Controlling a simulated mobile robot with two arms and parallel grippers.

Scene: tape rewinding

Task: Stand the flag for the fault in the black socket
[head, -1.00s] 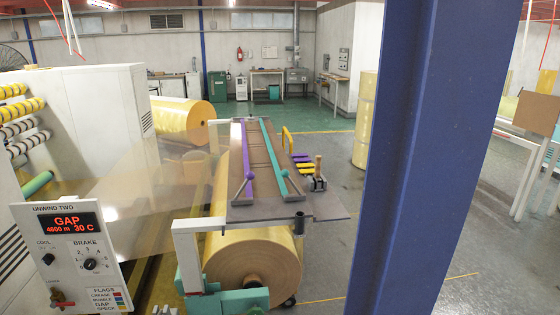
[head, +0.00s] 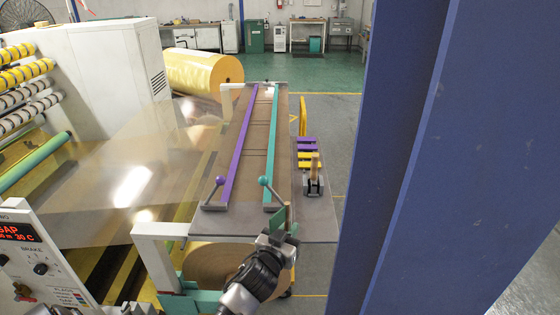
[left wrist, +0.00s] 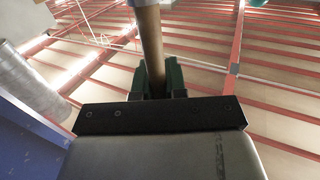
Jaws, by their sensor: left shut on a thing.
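My left gripper (head: 284,218) is at the near edge of the grey table, with its dark green fingers up. In the left wrist view the green fingers (left wrist: 157,80) are shut on a tan round rod (left wrist: 150,45). Past the gripper, a wooden handle (head: 314,162) stands on a small black and grey block (head: 314,186) on the table. I cannot make out which part is the black socket. The red display (head: 17,232) is cut off at the left edge. My right gripper is not in view.
Purple and teal bars (head: 236,140) run along the table. Purple and yellow strips (head: 308,152) lie at its right edge. A blue column (head: 430,150) blocks the right side. A brown roll (head: 215,262) sits below the table.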

